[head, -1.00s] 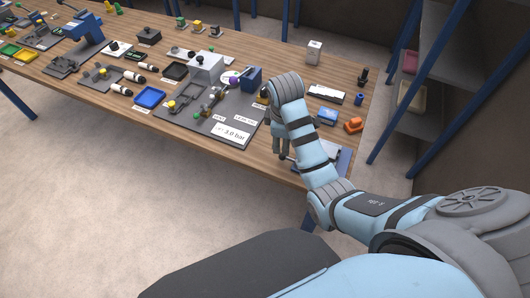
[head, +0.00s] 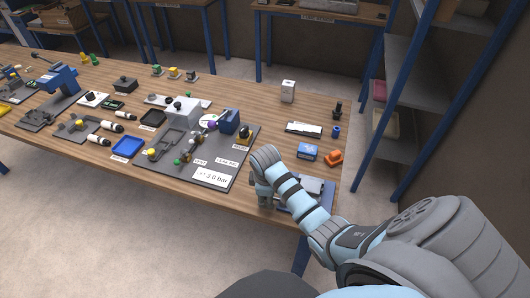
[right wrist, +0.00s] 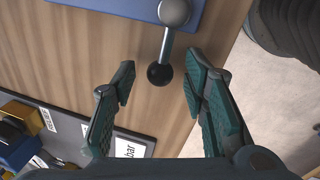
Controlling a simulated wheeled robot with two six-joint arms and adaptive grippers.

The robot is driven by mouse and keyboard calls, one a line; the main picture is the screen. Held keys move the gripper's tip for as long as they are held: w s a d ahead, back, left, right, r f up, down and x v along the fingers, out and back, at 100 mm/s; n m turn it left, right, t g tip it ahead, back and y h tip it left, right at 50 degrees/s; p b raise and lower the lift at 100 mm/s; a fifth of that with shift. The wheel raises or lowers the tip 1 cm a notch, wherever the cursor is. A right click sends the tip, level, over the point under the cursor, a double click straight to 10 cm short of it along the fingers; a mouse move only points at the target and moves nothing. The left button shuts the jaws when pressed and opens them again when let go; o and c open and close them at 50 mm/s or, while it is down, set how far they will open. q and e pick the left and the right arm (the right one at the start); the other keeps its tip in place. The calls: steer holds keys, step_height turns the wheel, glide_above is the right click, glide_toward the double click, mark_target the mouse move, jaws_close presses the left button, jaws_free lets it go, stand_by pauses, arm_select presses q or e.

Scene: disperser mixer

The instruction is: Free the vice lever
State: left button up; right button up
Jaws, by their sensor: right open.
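A metal lever (right wrist: 166,45) with a black ball knob (right wrist: 159,74) shows in the right wrist view. It comes from a round grey pivot on a blue plate (right wrist: 115,5). My right gripper (right wrist: 160,88) is open, with the knob between its two fingers in this view. I cannot tell whether either finger touches it. In the head view my right gripper (head: 265,201) points down at the table's front edge, beside a blue-based fixture (head: 325,190) partly hidden by my arm. The lever is hidden there. My left gripper is not in view.
A grey panel (head: 212,178) with valves and a "3.0 bar" label lies left of the gripper. A blue box (head: 307,152) and an orange item (head: 334,158) stand behind the fixture. The table's front edge and open floor are close. A blue-framed shelf (head: 395,100) stands right.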

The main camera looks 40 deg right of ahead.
steer(key=shift+c, duration=0.4)
jaws_close()
steer(key=d+m, duration=0.1)
steer(key=m, duration=0.1)
steer(key=w+d+m, duration=0.1)
steer(key=m, duration=0.2)
steer(key=shift+d+g, duration=0.1)
steer(key=shift+g, duration=0.3)
steer(key=m, duration=0.1)
steer(key=d+m, duration=0.1)
steer(key=m, duration=0.1)
steer(key=shift+w+d+m+g+h, duration=0.1)
steer(key=shift+d+m+g+h, duration=0.2)
steer(key=shift+s+d+m+g, duration=0.15)
steer(key=shift+d+m, duration=0.25)
steer(key=shift+m, duration=0.45)
steer(key=shift+s+d+m+g, duration=0.1)
steer(key=shift+d+m+g, duration=0.2)
steer(key=shift+m, duration=0.55)
